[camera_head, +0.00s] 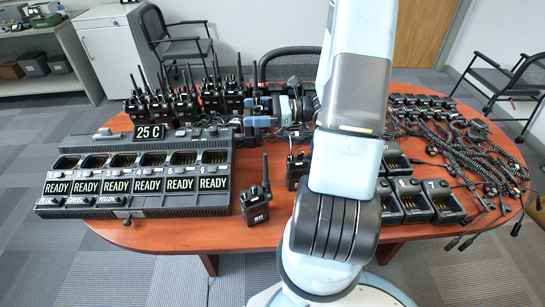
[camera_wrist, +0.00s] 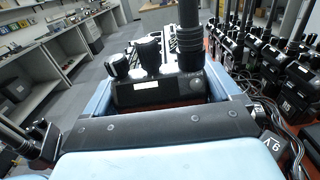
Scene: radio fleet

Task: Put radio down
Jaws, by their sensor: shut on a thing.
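My gripper (camera_head: 268,110) is over the back middle of the table, among the standing radios; its blue fingers also show in the wrist view (camera_wrist: 158,88). It is shut on a black radio (camera_wrist: 150,95), with a finger on each side. The radio's knobs and thick antenna point up in the wrist view, and its lower body is hidden by the gripper. In the head view the held radio is hard to pick out. Whether it touches the table I cannot tell.
Several black radios (camera_head: 165,108) stand at the back left. A charger bank (camera_head: 140,207) with READY labels fills the left front. A single radio (camera_head: 256,208) stands at the front middle. Small chargers (camera_head: 443,203) and coiled cables (camera_head: 460,150) cover the right of the red-brown table (camera_head: 265,236).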

